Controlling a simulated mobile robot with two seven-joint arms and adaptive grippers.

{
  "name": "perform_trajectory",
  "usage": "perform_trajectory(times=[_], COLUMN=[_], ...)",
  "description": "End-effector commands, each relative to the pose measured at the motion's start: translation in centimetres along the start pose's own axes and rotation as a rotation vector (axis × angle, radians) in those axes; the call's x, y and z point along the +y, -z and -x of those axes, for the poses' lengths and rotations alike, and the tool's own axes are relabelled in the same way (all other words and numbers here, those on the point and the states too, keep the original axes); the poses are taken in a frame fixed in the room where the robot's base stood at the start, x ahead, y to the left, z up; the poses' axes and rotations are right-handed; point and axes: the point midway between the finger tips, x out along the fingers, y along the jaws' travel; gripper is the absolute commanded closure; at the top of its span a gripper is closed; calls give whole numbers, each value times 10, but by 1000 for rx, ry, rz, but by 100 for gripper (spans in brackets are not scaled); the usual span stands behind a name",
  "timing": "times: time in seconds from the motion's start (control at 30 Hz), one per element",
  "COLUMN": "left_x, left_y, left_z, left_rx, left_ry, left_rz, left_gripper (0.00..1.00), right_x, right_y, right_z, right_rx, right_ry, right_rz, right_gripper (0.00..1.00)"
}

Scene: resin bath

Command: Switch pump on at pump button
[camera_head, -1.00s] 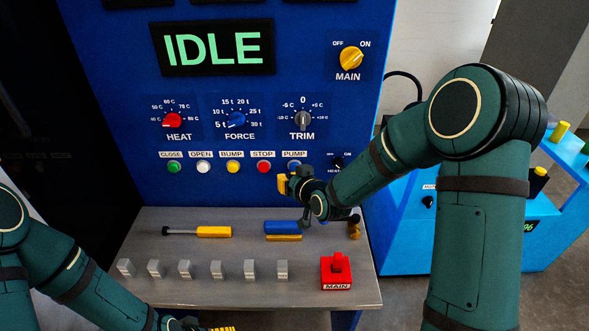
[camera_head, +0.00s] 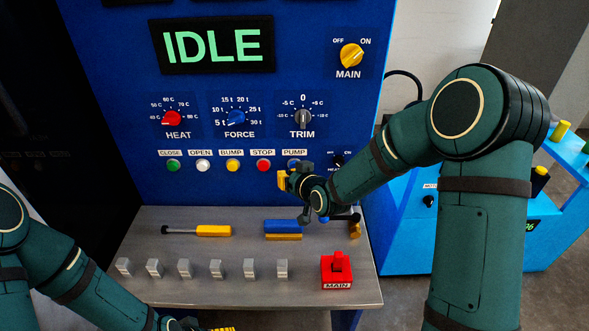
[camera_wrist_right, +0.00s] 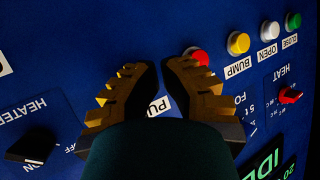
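The blue pump button (camera_head: 293,162) is under the PUMP label (camera_head: 294,153), at the right end of the button row. Its lower part is hidden by my right gripper (camera_head: 283,181), which is just in front of and below it. In the right wrist view, the fingertips of the right gripper (camera_wrist_right: 160,65) are close together with nothing seen between them. The PUMP label (camera_wrist_right: 159,106) shows behind them, and the button is hidden. I cannot tell whether the gripper touches the button. My left gripper (camera_head: 205,326) is cut off at the bottom edge. The display (camera_head: 213,47) reads IDLE.
The red stop button (camera_head: 263,165) is left of the pump button; the dark heater knob (camera_head: 337,163) is right. Below, a grey shelf (camera_head: 200,290) holds a yellow-handled tool (camera_head: 213,231), a blue-and-yellow block (camera_head: 283,229), several grey switches and a red MAIN switch (camera_head: 337,270).

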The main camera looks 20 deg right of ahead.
Motion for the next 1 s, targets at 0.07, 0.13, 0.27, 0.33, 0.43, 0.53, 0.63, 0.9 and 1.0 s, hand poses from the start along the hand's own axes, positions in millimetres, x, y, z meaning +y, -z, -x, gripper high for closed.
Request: perform_trajectory(times=[0.07, 0.13, 0.27, 0.33, 0.43, 0.53, 0.63, 0.9, 1.0], left_x=[0, 0, 0, 0, 0, 0, -1, -1, -1], left_y=[0, 0, 0, 0, 0, 0, 0, 0, 0], left_z=[-1, 0, 0, 0, 0, -1, -2, -3, -3], left_rx=[0, 0, 0, 0, 0, 0, 0, 0, 0], left_ry=[0, 0, 0, 0, 0, 0, 0, 0, 0], left_rz=[0, 0, 0, 0, 0, 0, 0, 0, 0], left_gripper=[17, 17, 17, 17, 17, 17, 17, 17, 17], right_x=[0, 0, 0, 0, 0, 1, 1, 3, 3], right_y=[0, 1, 1, 1, 1, 1, 2, 3, 3], right_z=[-1, 0, 0, 0, -1, -2, -3, -5, -6], right_rx=[0, 0, 0, 0, 0, 0, 0, 0, 0], right_ry=[0, 0, 0, 0, 0, 0, 0, 0, 0], right_rz=[0, 0, 0, 0, 0, 0, 0, 0, 0], right_gripper=[100, 100, 100, 100, 100, 100, 100, 100, 100])
